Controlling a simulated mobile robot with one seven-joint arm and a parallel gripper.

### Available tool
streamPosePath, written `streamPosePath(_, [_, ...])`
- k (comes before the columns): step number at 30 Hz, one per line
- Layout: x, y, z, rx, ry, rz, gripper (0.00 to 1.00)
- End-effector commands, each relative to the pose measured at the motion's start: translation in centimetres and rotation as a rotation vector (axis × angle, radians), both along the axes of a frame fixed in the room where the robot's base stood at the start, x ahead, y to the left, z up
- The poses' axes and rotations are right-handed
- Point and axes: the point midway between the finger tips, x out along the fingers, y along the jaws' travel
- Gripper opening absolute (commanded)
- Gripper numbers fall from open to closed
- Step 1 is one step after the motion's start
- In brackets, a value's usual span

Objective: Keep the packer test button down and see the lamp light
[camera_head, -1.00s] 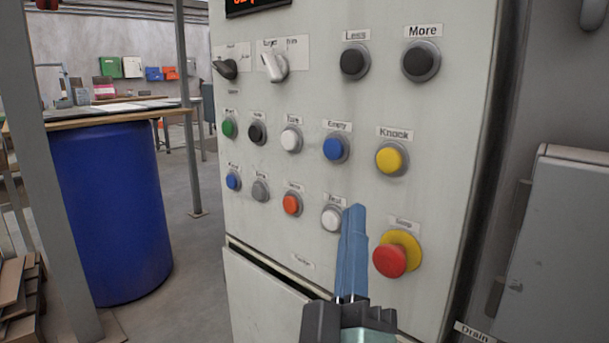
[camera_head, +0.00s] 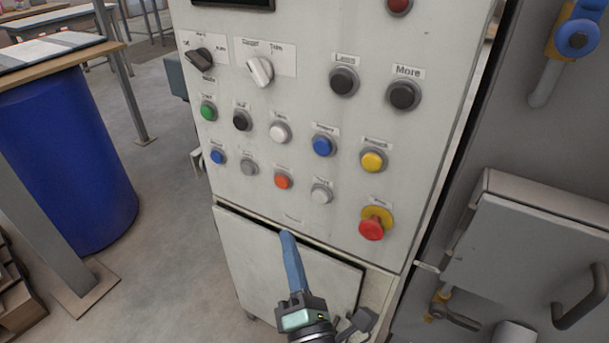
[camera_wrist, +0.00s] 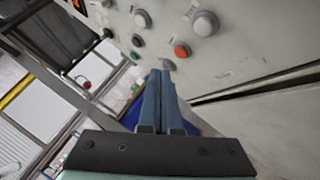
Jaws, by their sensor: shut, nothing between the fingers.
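The packer test button is the white button (camera_head: 321,193) at the right end of the lower row of small buttons, left of the red stop button. It also shows at the top of the wrist view (camera_wrist: 205,23). My gripper (camera_head: 287,236) is shut and empty, its blue fingers together, below and left of the test button and apart from it. The fingers also show in the wrist view (camera_wrist: 160,74), pointing toward the panel. A red round fitting (camera_head: 398,5) is at the panel's top edge; I cannot tell whether it is the lamp or lit.
Close by are the orange button (camera_head: 283,181), the yellow button (camera_head: 373,161) and the red mushroom stop button (camera_head: 371,229) on its yellow collar. Below is a cabinet door (camera_head: 262,268), standing slightly open. A grey box (camera_head: 530,250) is at right. A blue drum (camera_head: 65,165) stands at left.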

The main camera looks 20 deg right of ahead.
Motion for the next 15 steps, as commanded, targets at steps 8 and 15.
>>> streamPosePath(8, [-0.30,0.12,-0.48,-0.034,0.026,0.001,0.00])
streamPosePath(15, [-0.23,0.06,-0.42,-0.032,0.024,0.001,0.00])
